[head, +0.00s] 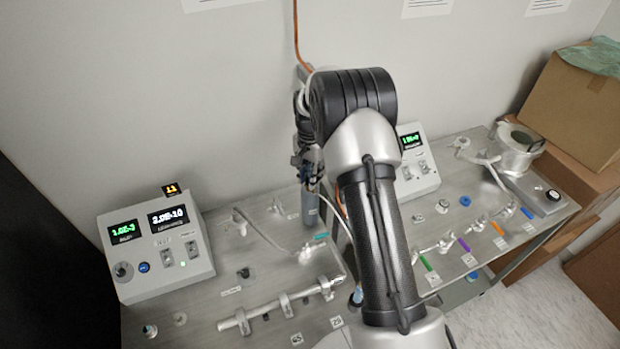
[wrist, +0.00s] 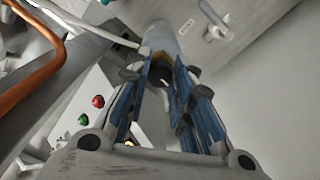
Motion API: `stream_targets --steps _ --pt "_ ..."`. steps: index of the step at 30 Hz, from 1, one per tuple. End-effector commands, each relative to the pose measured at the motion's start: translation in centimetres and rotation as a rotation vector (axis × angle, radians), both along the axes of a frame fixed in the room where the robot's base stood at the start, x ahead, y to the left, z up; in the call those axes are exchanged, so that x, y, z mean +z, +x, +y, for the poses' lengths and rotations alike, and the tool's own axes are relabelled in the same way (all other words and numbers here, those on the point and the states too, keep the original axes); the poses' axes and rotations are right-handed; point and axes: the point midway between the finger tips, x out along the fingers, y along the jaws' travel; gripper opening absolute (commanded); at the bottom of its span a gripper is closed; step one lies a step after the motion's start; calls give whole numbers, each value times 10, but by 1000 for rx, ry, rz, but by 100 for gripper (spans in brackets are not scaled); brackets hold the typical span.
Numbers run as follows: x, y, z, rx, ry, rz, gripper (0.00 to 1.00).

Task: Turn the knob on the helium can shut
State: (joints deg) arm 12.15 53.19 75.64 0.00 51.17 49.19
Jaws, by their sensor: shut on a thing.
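The helium can is a grey cylinder (head: 310,208) standing on the bench against the back wall, left of my arm. In the wrist view the can's grey body (wrist: 161,36) shows beyond my fingers. Its knob is dark with a pale mark (wrist: 162,77), at the can's end nearest the camera. My gripper (head: 308,172) is over the top of the can. In the wrist view its blue-padded fingers (wrist: 166,82) are closed on either side of the knob. The fingers hide part of the knob, and my arm hides part of the bench.
A grey controller with displays (head: 157,240) stands at the left, another (head: 416,165) right of my arm. Metal pipework (head: 278,303) and coloured-handled valves lie on the bench. An orange hose (wrist: 38,75) and a white tube run close by my gripper. A cardboard box (head: 572,105) is at the right.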

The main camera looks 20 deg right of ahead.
Motion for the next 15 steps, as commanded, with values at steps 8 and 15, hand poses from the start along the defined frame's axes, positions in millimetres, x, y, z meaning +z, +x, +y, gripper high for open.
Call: stream_targets --steps 8,15 --pt "-1 0 0 263 -1 0 0" --pt "-1 0 0 487 0 0 0"
